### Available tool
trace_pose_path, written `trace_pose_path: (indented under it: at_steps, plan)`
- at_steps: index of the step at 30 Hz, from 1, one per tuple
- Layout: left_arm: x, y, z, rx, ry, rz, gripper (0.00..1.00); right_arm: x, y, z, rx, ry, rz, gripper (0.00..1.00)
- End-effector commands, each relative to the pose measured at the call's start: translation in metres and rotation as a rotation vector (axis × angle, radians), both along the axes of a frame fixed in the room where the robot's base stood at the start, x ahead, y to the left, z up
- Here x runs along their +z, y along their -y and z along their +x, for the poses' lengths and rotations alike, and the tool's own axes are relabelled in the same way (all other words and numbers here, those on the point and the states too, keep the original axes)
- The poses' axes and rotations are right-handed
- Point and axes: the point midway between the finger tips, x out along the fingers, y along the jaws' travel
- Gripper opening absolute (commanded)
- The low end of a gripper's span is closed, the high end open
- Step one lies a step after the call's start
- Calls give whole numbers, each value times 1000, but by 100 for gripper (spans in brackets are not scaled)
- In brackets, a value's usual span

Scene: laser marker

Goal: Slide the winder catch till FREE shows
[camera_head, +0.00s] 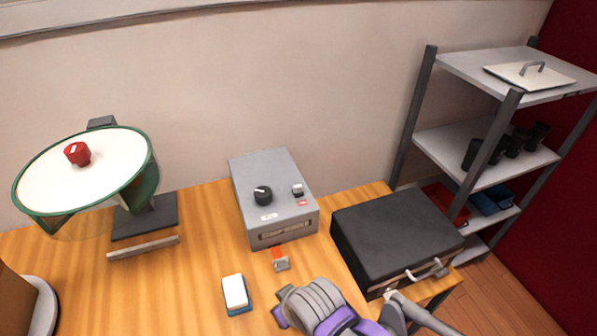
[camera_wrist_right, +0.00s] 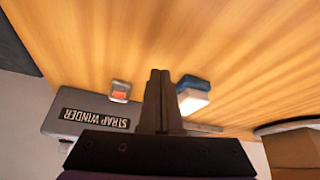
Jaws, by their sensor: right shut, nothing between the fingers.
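The strap winder (camera_head: 262,168) is a grey box on the wooden table. Its top carries a black knob (camera_head: 263,194) and a small pale catch (camera_head: 298,189) with a red patch beside it; any wording there is too small to read. In the right wrist view the winder (camera_wrist_right: 85,105) appears upside down with a STRAP WINDER label. A metal buckle (camera_head: 281,263) on a short orange strap lies at its front; it also shows in the wrist view (camera_wrist_right: 120,91). My right gripper (camera_wrist_right: 160,73) is shut and empty, apart from the catch. My left gripper is out of view.
A blue-and-white block (camera_head: 235,292) lies in front of the winder. A black case (camera_head: 395,236) stands close to its right. A green-rimmed disc (camera_head: 90,175) on a stand is at left. A shelf rack (camera_head: 490,150) stands beyond the table's right end.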

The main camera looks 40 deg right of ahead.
Motion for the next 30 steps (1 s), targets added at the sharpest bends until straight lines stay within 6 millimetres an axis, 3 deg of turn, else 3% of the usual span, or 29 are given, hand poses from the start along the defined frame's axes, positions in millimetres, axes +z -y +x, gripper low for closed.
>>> trace_pose_path:
  at_steps: [9,14,17,21,24,30]
  plan:
    - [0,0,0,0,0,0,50,2,1,2,-2,-1,0,0]
    - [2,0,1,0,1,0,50,32,15,33,-39,-15,-2,0]
    - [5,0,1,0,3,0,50,69,38,74,-86,-36,-4,0]
    - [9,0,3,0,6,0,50,120,87,138,-163,-69,-1,0]
    - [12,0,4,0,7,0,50,147,126,177,-214,-92,3,0]
    - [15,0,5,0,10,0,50,177,191,223,-282,-121,14,0]
